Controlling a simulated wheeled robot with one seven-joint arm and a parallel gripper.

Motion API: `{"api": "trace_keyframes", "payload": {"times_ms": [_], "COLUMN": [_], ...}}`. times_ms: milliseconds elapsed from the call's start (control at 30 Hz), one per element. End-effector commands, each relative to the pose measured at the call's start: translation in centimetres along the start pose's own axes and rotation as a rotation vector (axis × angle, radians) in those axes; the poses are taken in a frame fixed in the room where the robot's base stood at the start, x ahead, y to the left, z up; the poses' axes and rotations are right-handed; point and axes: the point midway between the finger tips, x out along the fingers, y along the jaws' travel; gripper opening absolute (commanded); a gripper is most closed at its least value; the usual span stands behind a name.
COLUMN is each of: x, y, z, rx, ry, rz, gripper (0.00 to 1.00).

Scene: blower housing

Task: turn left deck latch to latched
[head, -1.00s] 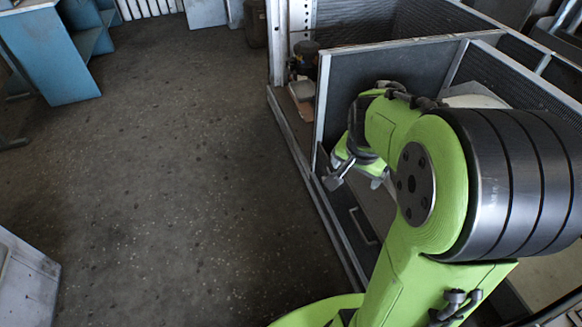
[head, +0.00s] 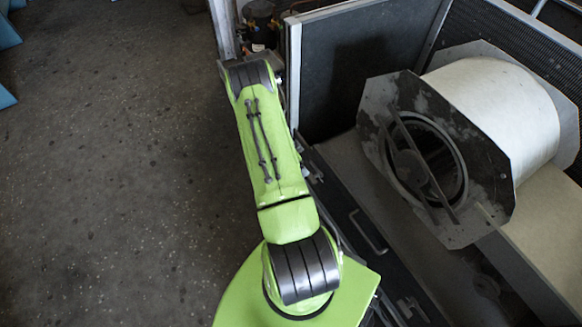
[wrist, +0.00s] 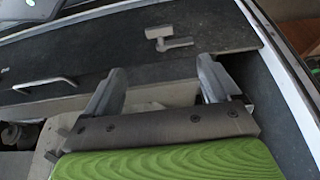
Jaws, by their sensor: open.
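A small grey deck latch (wrist: 167,38) shows in the wrist view on a dark deck panel (wrist: 125,52). It has a short block and a lever lying roughly sideways across the panel. I cannot tell for certain that it is the left one. My gripper (wrist: 161,68) is open and empty, its two fingers apart. In the picture the latch lies just beyond the gap between the fingertips, apart from them.
A bar handle (head: 369,232) is on the deck panel, also in the wrist view (wrist: 45,86). A blower drum with an octagonal plate (head: 480,150) stands right of my arm. A dark upright panel (head: 350,70) rises behind. Open floor (head: 110,170) lies left.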

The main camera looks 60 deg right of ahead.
Motion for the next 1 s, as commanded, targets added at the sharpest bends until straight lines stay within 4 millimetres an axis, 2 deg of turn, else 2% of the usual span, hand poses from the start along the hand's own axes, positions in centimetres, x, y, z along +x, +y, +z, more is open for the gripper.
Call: {"api": "trace_keyframes", "payload": {"times_ms": [167, 600, 700, 833, 1000], "x": [1.8, 12.8, 14.6, 15.9, 16.1], "y": [0.2, 0.3, 0.3, 0.2, 0.2], "z": [0.0, 0.1, 0.1, 0.0, -0.1], "rx": [0.009, 0.007, 0.006, 0.007, 0.006], "ry": [0.003, 0.003, 0.002, 0.002, 0.002], "rz": [0.005, 0.005, 0.004, 0.003, 0.003], "gripper": [0.89, 0.89, 0.89, 0.89, 0.89]}}
